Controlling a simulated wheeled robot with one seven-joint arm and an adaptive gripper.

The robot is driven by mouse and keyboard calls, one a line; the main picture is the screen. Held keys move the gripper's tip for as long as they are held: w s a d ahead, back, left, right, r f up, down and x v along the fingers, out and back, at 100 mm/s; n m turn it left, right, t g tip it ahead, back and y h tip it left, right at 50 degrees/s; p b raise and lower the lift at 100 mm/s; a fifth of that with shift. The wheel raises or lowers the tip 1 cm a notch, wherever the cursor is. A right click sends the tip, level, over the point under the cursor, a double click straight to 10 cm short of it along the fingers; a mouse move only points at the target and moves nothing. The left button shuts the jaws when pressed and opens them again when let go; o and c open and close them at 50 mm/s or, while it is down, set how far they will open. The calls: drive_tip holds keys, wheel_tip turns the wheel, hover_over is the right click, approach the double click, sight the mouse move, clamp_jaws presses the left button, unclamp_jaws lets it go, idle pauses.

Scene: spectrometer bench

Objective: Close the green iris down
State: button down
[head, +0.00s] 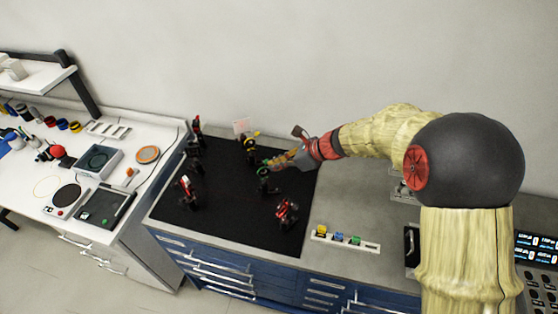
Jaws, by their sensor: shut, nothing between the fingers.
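The green iris (263,172) is a small dark mount with a bit of green at its top, standing on the black breadboard (230,215) right of its middle. My gripper (272,163) reaches in from the right, shut and empty, with its tips at or very near the top of the green iris. I cannot tell whether they touch it. The iris opening and its lever are too small to make out.
A dark mount with yellow (250,149) stands just behind. Red-and-black mounts stand at the front right (286,213), left (187,188) and back left (197,130). A white rack (345,240) with small coloured pieces lies right of the breadboard. The breadboard's front middle is clear.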

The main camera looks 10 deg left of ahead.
drive_tip(key=shift+s+a+r+n+t+h+p, duration=0.2)
drive_tip(key=shift+s+a+n+t+h+p, duration=0.15)
drive_tip(key=shift+h+p, duration=0.5)
drive_tip(key=shift+a+p, duration=0.15)
drive_tip(key=shift+p, duration=0.2)
drive_tip(key=shift+s+a+r+n+t+h+p, duration=0.1)
drive_tip(key=shift+s+a+n+t+h+p, duration=0.25)
drive_tip(key=shift+h+p, duration=0.75)
drive_tip(key=shift+s+a+r+n+t+h+p, duration=0.1)
drive_tip(key=shift+a+t+h+p, duration=0.45)
drive_tip(key=shift+p, duration=0.95)
drive_tip(key=shift+s+a+p, duration=0.15)
drive_tip(key=shift+a+p, duration=0.2)
drive_tip(key=shift+p, duration=0.25)
idle(1.6)
drive_tip(key=shift+r, duration=0.1)
idle(0.8)
drive_tip(key=shift+r+p, duration=0.7)
drive_tip(key=shift+p, duration=0.15)
